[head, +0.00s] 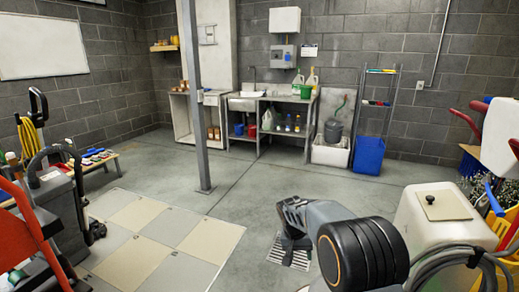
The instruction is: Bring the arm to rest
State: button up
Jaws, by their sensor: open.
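My arm reaches out from the lower right of the head view, its dark round joint in front. My gripper (291,252) is at its far end, pointing down above a floor drain grate (300,252). Its fingers are small and partly hidden by the arm, and I see nothing held in them. The checkered floor pads (170,222), beige and grey, lie on the floor to the left of the gripper, apart from it.
A grey post (195,100) stands beyond the pads. A cart (60,205) and red frame (32,225) crowd the left. A cream container (440,215) and yellow basket (503,230) stand at right. A blue bin (369,155) is at the wall. The middle floor is clear.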

jog(key=s+d+r+n+t+y+p, duration=0.1)
jog(key=s+r+t+p, duration=0.1)
jog(key=s+r+p, duration=0.7)
jog(key=s+d+r+n+t+y+p, duration=0.1)
jog(key=s+r+p, duration=0.8)
jog(key=r, duration=1.3)
jog(key=s+d, duration=0.1)
jog(key=s, duration=0.4)
jog(key=shift+r+t+y, duration=0.25)
jog(key=shift+t+y, duration=0.05)
jog(key=shift+t, duration=0.1)
jog(key=shift+d, duration=0.1)
